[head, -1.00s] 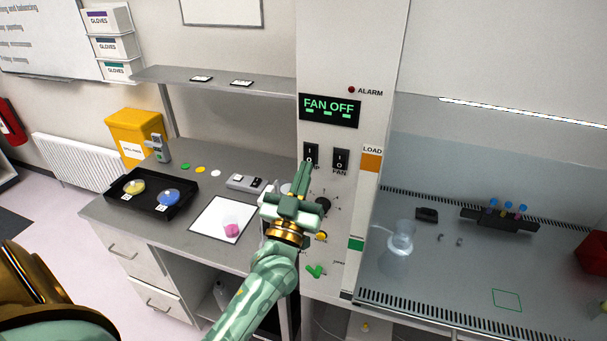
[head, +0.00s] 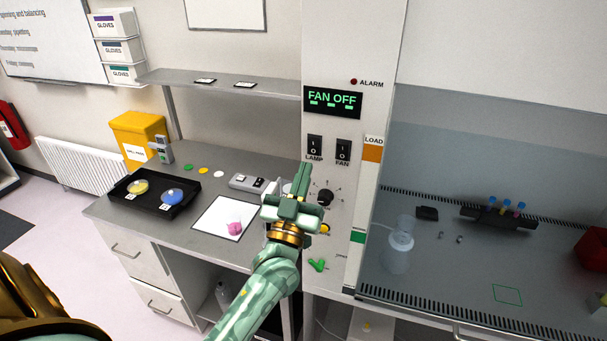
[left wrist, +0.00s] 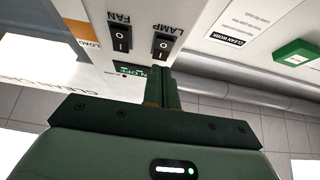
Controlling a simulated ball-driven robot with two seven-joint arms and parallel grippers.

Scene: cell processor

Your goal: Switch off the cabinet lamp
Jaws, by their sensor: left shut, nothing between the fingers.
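The cabinet's front panel has a black LAMP rocker switch (head: 315,146) and, to its right, a matching FAN switch (head: 343,151). My left gripper (head: 304,168) is shut and empty. Its fingertips are just below the LAMP switch and its label in the head view. In the left wrist view the LAMP switch (left wrist: 162,45) is right by the fingertips (left wrist: 163,70); I cannot tell whether they touch the panel. The cabinet interior (head: 480,160) is dim, with no lit strip showing. My right gripper is not in view.
A display (head: 332,102) above the switches reads FAN OFF. A black knob (head: 325,197), a yellow button (head: 324,229) and a green handle (head: 317,265) are lower on the panel. A black tray (head: 152,191) with two dishes lies on the left bench.

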